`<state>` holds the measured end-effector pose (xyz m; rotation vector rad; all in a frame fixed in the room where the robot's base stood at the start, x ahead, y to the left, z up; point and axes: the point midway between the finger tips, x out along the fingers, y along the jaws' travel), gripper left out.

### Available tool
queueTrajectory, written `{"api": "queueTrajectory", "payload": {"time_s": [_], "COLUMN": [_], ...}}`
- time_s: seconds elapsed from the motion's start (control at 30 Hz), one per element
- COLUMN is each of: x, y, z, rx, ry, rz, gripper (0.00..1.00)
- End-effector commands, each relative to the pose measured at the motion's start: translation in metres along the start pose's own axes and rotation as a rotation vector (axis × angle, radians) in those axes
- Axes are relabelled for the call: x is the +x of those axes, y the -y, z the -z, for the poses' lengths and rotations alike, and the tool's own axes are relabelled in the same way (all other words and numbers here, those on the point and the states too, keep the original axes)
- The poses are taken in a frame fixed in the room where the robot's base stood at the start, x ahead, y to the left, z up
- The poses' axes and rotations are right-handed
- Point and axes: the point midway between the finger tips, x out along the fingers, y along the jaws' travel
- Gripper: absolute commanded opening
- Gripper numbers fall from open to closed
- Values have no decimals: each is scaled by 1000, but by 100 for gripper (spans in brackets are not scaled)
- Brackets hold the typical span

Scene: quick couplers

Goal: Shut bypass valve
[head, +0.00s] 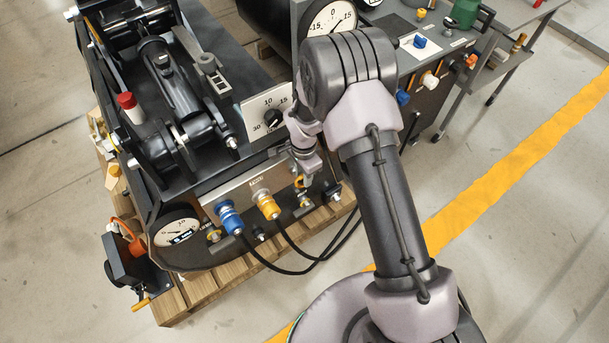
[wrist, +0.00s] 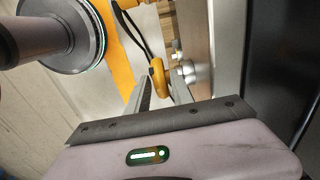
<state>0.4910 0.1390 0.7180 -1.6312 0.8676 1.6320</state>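A yellow handle (wrist: 157,80) on a silver fitting (wrist: 188,73) juts from the panel in the wrist view. It sits at the tips of my gripper's fingers (wrist: 160,90). The fingers are a small gap apart, and I cannot tell whether they press on the handle. In the head view my gripper (head: 304,166) is at the right end of the coupler panel, and a small yellow part (head: 299,181) shows just below it, partly hidden. No readable label marks the bypass valve. A orange handwheel (head: 132,238) stands at the panel's far left.
A blue coupler (head: 229,217) and a yellow coupler (head: 266,204) with black hoses stand left of my gripper. A selector dial (head: 271,118) is above, a gauge (head: 177,233) lower left. A side bench (head: 470,43) is at the right. Floor beyond the yellow stripe is clear.

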Motion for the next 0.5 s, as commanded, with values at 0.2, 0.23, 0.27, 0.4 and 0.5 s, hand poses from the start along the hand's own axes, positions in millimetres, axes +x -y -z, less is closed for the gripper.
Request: {"api": "queueTrajectory", "payload": {"time_s": [0.2,0.23,0.27,0.4,0.5], "x": [4,4,4,4,4], "y": [0,0,0,0,0], "z": [0,0,0,0,0], "rx": [0,0,0,0,0], "ry": [0,0,0,0,0], "rz": [0,0,0,0,0], "gripper": [27,27,27,2,0]}}
